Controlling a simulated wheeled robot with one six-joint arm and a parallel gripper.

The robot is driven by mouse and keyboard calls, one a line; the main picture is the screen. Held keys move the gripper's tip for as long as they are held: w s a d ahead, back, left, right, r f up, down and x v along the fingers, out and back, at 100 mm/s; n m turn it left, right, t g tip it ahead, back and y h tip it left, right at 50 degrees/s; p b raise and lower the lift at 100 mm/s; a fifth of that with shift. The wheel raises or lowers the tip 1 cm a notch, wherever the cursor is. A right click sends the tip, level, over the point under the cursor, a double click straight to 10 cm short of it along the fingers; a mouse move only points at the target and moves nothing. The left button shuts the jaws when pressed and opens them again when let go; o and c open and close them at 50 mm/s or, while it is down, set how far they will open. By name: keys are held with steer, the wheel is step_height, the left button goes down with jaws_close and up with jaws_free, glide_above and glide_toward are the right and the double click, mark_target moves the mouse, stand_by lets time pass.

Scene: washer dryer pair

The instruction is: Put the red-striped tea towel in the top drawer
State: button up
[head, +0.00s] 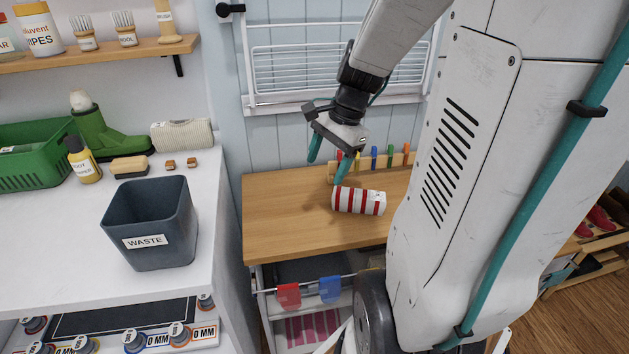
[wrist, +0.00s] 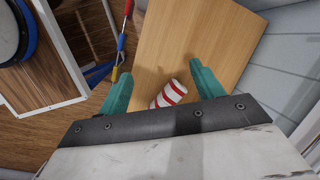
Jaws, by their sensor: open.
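The red-striped tea towel (head: 359,201) is a white roll with red stripes, lying on the wooden worktop (head: 285,215). In the wrist view the towel (wrist: 170,94) shows beyond the jaw bar, between the two teal fingers and closer to the right one. My gripper (head: 329,164) is open and empty, above and slightly left of the towel, with its fingers pointing down. It also shows in the wrist view (wrist: 153,66). Below the worktop is a unit with a dark upper compartment (head: 300,270), perhaps the top drawer; I cannot tell how far it is open.
Red (head: 288,296) and blue (head: 330,289) tags hang on the unit's front rail. Pegs in several colours (head: 374,157) stand behind the towel. A waste bin (head: 150,222) stands on the white counter at left. My arm column covers the right side. The worktop's left part is clear.

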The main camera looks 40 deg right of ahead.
mark_target(362, 191)
steer(key=d+f+m, duration=0.3)
steer(key=d, duration=0.2)
steer(key=s+d+f+m+t, duration=0.1)
steer(key=d+f+m, duration=0.2)
steer(key=d+m, duration=0.1)
steer(key=s+d+f+m, duration=0.1)
steer(key=d+f+m, duration=0.2)
steer(key=d, duration=0.3)
steer(key=shift+m+t, duration=0.3)
steer(key=x, duration=0.7)
steer(key=shift+d+f, duration=0.25)
steer(key=shift+f, duration=0.2)
steer(key=shift+s, duration=0.1)
steer(key=c, duration=1.2)
